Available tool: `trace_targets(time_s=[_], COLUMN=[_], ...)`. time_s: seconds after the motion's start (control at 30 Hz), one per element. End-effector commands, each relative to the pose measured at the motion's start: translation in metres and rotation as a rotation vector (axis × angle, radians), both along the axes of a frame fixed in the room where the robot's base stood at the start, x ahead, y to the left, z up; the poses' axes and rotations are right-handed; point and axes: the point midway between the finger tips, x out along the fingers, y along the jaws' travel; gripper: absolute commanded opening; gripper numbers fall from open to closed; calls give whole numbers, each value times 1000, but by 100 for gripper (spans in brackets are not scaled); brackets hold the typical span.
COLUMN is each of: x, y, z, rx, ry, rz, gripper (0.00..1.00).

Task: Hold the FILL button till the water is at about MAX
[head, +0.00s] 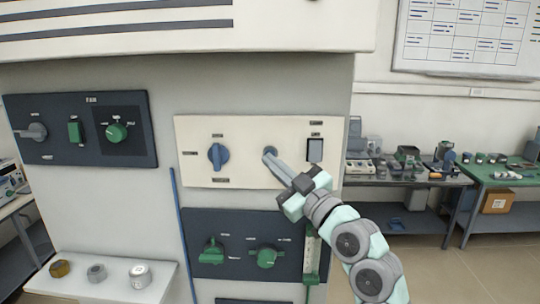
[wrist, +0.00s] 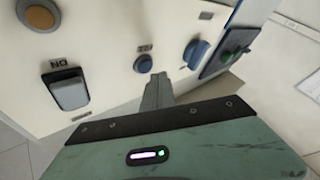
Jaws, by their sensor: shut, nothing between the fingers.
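A round blue-grey button (head: 270,151) sits in the middle of the cream panel (head: 245,126). The same button (wrist: 143,63) shows in the wrist view, where its small label is too blurred to read. My gripper (head: 271,160) is shut and empty, with its fingertips at the button in the head view. In the wrist view the fingertips (wrist: 158,80) are just beside and below the button; I cannot tell whether they touch it. A clear vertical gauge tube (head: 311,256) with green parts is partly behind my arm. No water level or MAX mark is readable.
The cream panel also has a blue knob (head: 217,155), a rocker switch (head: 315,149) and, in the wrist view, an orange-brown round part (wrist: 39,15). Dark panels lie left (head: 80,100) and below (head: 237,222). A white shelf (head: 105,262) holds small containers.

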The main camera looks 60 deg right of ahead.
Motion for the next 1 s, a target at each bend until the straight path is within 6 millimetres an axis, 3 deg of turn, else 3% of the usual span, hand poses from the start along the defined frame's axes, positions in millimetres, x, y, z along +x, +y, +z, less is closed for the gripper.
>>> trace_targets(time_s=[1.0], x=[3], y=[-8], z=[0], rx=[0], ry=[0], rz=[0], gripper=[0])
